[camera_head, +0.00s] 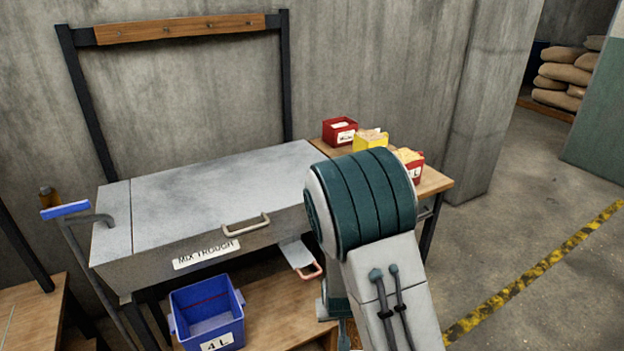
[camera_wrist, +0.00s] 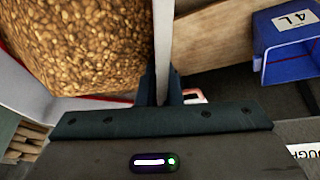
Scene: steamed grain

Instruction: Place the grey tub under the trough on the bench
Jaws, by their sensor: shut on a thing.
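In the wrist view my gripper (camera_wrist: 163,78) is shut on the upright pale wall of a tub (camera_wrist: 163,28), which looks light grey. Brown grain fills the tub. In the head view my arm hides the gripper and most or all of this tub. The grey metal mix trough (camera_head: 215,205) stands against the wall. Under it is the wooden bench (camera_head: 270,312), also seen in the wrist view (camera_wrist: 215,38). My gripper is low, near the bench's right end and the chute's pinkish handle (camera_head: 312,271).
A blue tub labelled 4 L (camera_head: 208,310) stands on the bench's left part and shows in the wrist view (camera_wrist: 285,45). Bare bench lies between it and my arm. Small red and yellow bins (camera_head: 370,140) stand on a side table.

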